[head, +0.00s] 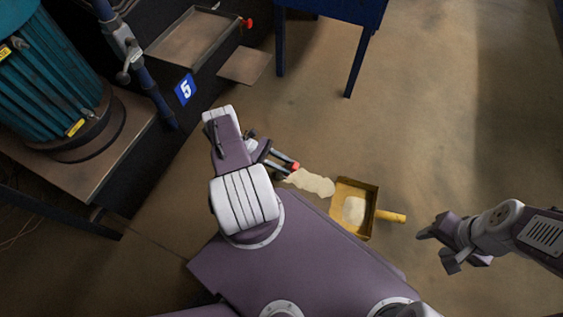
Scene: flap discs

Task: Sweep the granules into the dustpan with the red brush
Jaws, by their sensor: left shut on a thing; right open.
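A yellow dustpan (371,225) lies on the floor near the middle, its handle pointing right. A pale heap of granules (354,210) is inside it. More granules (313,183) lie on the floor in a patch left of the pan, reaching close to its left side. My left gripper (284,164) is shut on the red brush (295,167) at the patch's upper left end. Only a small red part of the brush shows; the rest is hidden by the gripper and arm. My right gripper (437,248) is open and empty, right of and below the dustpan handle, apart from it.
A blue-legged table (363,52) stands at the top. A teal machine (45,90) on a bench fills the left, with a dark cabinet marked 5 (185,90) beside it. The floor (460,110) at right is clear.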

